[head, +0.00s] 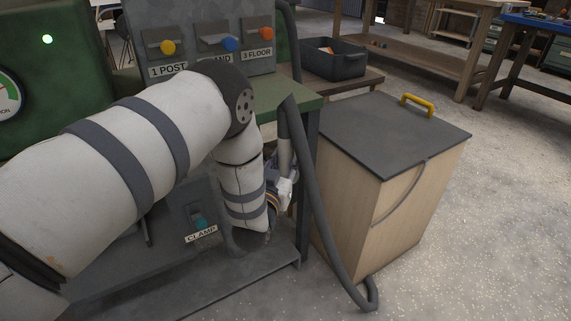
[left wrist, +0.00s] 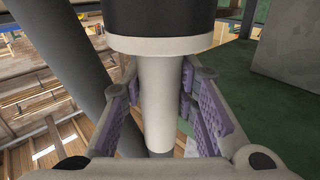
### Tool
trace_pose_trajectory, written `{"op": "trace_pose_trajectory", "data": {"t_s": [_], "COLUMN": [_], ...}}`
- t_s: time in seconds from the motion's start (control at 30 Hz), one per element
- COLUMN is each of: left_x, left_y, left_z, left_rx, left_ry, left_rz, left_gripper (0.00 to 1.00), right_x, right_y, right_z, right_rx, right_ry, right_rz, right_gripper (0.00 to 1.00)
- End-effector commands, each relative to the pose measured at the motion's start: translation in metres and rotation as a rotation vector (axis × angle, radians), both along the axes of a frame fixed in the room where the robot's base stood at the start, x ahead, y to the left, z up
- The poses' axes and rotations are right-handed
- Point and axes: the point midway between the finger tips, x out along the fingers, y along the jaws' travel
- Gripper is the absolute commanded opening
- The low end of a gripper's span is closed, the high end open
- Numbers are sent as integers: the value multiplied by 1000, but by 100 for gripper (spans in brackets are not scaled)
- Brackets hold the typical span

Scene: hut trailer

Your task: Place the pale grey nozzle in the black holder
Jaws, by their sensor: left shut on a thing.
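The pale grey nozzle (left wrist: 160,105) is an upright tube between the purple pads of my left gripper (head: 285,188) in the left wrist view. The gripper is shut on it, with a finger along each side. A wide black collar with a pale rim (left wrist: 160,22) is at the nozzle's upper end. In the head view the nozzle (head: 285,155) shows as a short pale length beside the green bench's corner, partly hidden by my left arm and the hose. I cannot make out the black holder for certain. My right gripper is not in view.
A dark grey hose (head: 318,203) hangs close to my gripper and loops to the floor. A wooden cabinet (head: 420,205) with a dark lid and yellow handle stands to the right. The green bench (head: 285,92) carries a switch panel (head: 215,42). A dark bin (head: 345,65) stands behind.

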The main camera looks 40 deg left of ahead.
Motion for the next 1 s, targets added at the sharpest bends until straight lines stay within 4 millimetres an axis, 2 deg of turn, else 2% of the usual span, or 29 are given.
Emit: {"op": "trace_pose_trajectory", "data": {"t_s": [0.2,0.23,0.3,0.67,0.77,1.0], "left_x": [0,0,0,-1,-17,-74], "left_y": [0,0,0,-1,-7,-28], "left_z": [-2,-2,-1,3,2,3], "left_rx": [1,0,0,-1,-1,-1], "left_ry": [-2,0,-1,-1,2,3], "left_rz": [0,0,0,-1,-1,0], "left_gripper": [0,32,47,47,47,47], "right_x": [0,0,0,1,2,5], "right_y": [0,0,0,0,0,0], "right_z": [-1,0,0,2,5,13], "right_rx": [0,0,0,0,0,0], "right_ry": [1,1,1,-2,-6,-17], "right_rz": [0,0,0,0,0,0], "right_gripper": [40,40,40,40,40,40]}}
